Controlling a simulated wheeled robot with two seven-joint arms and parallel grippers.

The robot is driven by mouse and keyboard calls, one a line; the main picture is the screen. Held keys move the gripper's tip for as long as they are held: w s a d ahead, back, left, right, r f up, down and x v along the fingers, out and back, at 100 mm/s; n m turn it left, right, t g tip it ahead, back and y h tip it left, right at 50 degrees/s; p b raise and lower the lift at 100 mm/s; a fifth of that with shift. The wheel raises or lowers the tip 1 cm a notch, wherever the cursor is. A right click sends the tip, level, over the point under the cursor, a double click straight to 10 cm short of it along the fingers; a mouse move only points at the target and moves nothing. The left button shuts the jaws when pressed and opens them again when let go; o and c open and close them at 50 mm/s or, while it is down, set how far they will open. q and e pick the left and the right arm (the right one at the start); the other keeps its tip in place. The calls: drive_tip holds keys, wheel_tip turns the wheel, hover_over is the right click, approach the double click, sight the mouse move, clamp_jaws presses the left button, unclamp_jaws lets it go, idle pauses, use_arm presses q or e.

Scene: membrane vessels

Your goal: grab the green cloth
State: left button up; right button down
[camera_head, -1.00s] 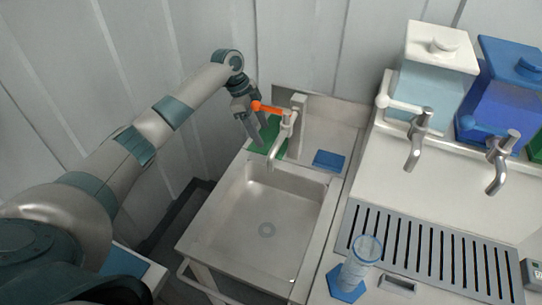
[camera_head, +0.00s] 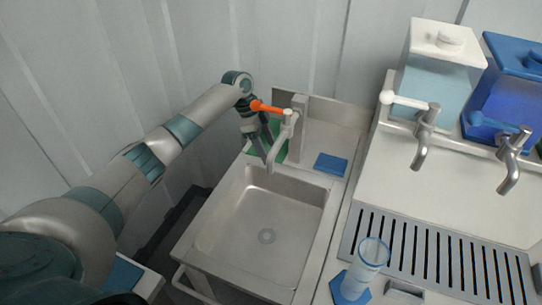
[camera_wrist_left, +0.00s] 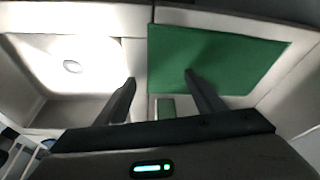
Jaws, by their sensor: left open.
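In the left wrist view the cloth (camera_wrist_left: 235,55) is a broad green sheet at upper right. My left gripper (camera_wrist_left: 160,78) is open with nothing held. In that view one finger overlaps the cloth and the other lies left of it, over the basin side. A small green patch (camera_wrist_left: 166,107) shows between the fingers; I cannot tell whether it is cloth. The gap above the cloth is unclear. My right gripper is not seen.
The metal tap (camera_head: 284,135) with an orange handle (camera_head: 266,107) stands close beside my left gripper. A blue pad (camera_head: 331,164) lies right of the tap. The sink basin (camera_head: 245,225) is empty. A clear cylinder (camera_head: 366,262) stands on the right counter.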

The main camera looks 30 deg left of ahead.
use_arm(q)
drive_tip(key=shift+f, duration=0.1)
drive_tip(key=shift+c, duration=0.3)
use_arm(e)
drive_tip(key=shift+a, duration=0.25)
use_arm(q)
drive_tip(key=c, duration=0.5)
drive_tip(key=shift+s, duration=0.1)
clamp_jaws()
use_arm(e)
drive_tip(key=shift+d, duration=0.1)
